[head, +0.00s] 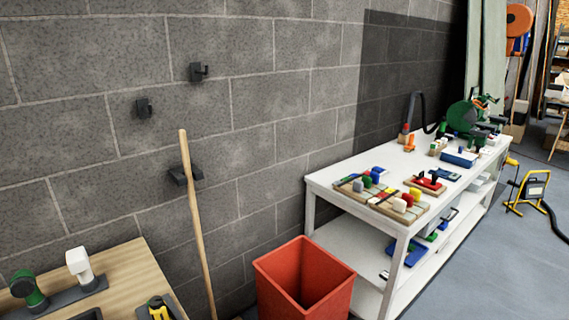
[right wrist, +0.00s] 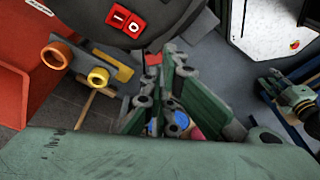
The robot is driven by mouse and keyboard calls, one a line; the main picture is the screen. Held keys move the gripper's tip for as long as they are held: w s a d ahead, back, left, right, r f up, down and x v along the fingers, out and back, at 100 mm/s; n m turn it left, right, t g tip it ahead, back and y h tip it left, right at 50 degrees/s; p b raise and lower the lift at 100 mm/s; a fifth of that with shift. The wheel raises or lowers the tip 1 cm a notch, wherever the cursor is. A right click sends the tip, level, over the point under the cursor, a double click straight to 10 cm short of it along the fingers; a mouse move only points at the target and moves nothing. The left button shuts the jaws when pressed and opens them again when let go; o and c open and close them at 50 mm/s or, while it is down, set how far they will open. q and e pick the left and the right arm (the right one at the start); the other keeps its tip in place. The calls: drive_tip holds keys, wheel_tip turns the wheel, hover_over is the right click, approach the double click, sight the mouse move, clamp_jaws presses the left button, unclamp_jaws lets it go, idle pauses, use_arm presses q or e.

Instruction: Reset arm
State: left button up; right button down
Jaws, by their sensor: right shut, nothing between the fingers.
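Neither of my grippers shows in the head view. In the right wrist view my right gripper (right wrist: 167,62), with green and grey jointed fingers, is shut and empty. Its fingers run up the middle of the picture above a worn green surface. At the right edge of that view is a green and grey jointed part (right wrist: 297,97); it may be my left gripper, but its jaws cannot be made out.
A wooden pole (head: 195,220) leans on the block wall. A wooden table (head: 130,258) is at lower left.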

drive_tip(key=s+a+r+m+t+y, duration=0.1)
drive_tip(key=s+a+r+m, duration=0.15)
drive_tip(key=s+a, duration=0.3)
drive_tip(key=s+a+r+m+y, duration=0.1)
drive_tip(key=s+a+r+y, duration=0.1)
drive_tip(key=s+a+r, duration=0.3)
drive_tip(key=s+d+r+m+t+h, duration=0.1)
drive_tip(key=s+d+r+m+h, duration=0.25)
drive_tip(key=d, duration=0.65)
drive_tip(key=s+d+f+m+t+h, duration=0.1)
drive_tip(key=s+d+m+h, duration=0.1)
drive_tip(key=s+d+m, duration=0.6)
wheel_tip(320, 180, down, 26)
drive_tip(key=d+n+g, duration=0.1)
drive_tip(key=d+n, duration=0.1)
drive_tip(key=n, duration=0.1)
drive_tip(key=s+d+f+g, duration=0.1)
drive_tip(key=s+d+f, duration=0.2)
drive_tip(key=s+f, duration=1.3)
drive_tip(key=shift+s+n, duration=0.3)
drive_tip(key=shift+s, duration=0.65)
